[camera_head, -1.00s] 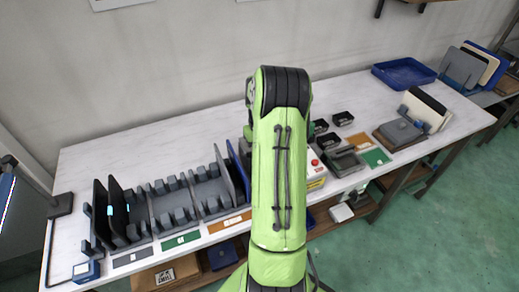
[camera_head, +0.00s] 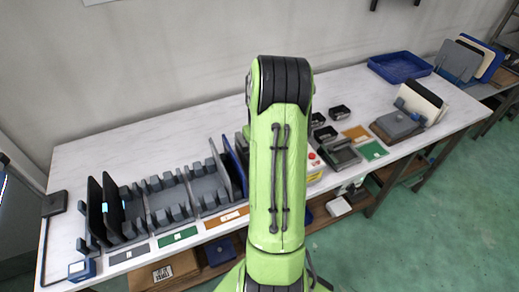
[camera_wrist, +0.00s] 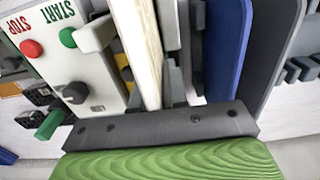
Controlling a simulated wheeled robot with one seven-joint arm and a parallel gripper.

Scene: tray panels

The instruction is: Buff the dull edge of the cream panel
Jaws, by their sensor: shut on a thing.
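In the wrist view a cream panel (camera_wrist: 138,45) stands edge-on, running up from my gripper (camera_wrist: 150,85), which is shut on it. The panel's far end runs out of the top of the view, and I cannot tell whether its edge is dull. Just left of it is a white machine box (camera_wrist: 60,62) with a red STOP button, a green START button and a dark knob. In the head view my arm hides my gripper and the held panel. Another cream panel (camera_head: 424,99) leans in a grey holder at the table's right end.
A blue panel (camera_wrist: 225,45) stands close to the right of the held panel. Grey slotted racks (camera_head: 165,205) with dark panels (camera_head: 95,210) fill the table's left front. A blue tray (camera_head: 400,67) lies at the back right. The table's back middle is clear.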

